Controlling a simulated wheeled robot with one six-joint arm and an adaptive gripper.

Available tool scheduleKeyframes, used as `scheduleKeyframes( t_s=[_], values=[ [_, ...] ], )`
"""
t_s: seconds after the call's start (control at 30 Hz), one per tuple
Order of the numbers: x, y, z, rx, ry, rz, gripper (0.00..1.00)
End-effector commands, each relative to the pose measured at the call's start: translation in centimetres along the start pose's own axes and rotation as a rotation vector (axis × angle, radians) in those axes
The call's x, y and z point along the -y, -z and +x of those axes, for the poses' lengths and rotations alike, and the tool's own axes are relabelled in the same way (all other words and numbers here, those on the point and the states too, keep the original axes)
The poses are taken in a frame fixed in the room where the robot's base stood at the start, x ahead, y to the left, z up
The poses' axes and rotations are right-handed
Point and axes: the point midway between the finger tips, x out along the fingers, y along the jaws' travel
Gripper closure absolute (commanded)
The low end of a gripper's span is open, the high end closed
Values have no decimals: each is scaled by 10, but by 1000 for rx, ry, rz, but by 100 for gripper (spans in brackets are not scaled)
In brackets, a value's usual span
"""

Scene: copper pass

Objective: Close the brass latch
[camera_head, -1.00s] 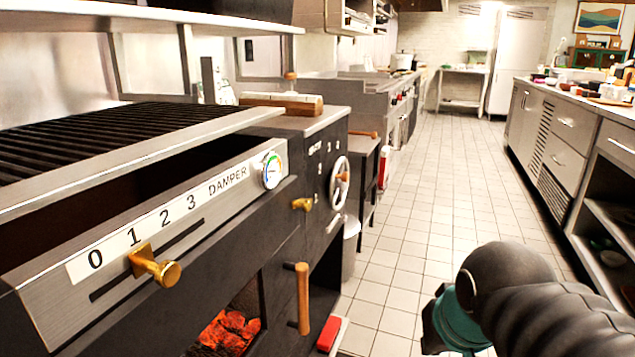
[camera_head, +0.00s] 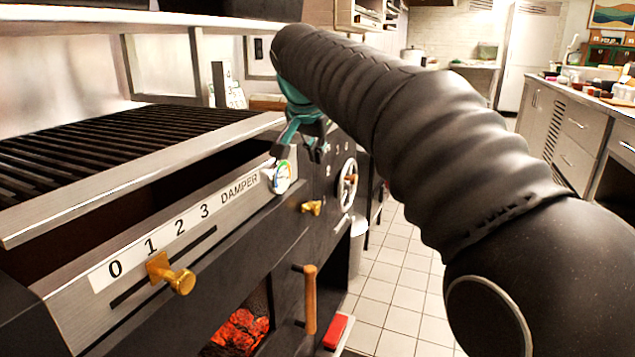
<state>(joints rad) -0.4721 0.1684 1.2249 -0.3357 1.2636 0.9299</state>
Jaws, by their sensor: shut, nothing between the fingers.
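My gripper (camera_head: 303,142), teal and dark, is shut and empty. It shows above the latch in the picture, close to the round gauge (camera_head: 282,177); whether it touches anything I cannot tell. My dark arm covers much of the right and middle of the view.
A larger brass damper knob (camera_head: 172,274) sits on the slot below the 1 mark. A spoked handwheel (camera_head: 347,184) is right of the latch. Glowing coals (camera_head: 242,332) show below. The tiled aisle (camera_head: 395,265) has free floor.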

Motion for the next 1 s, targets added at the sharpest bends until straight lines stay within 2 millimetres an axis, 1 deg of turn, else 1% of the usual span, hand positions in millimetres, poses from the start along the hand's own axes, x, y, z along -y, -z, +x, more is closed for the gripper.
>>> scheduleKeyframes(
  t_s=[0.17,0.6,0.7,0.8,1.0],
  values=[
    [0,-1,21,2,-3,1,100],
    [0,-1,101,2,-2,0,100],
    [0,-13,110,1,-1,-2,100],
    [0,-20,118,0,0,-1,100],
    [0,-28,125,-1,1,0,100]
  ],
)
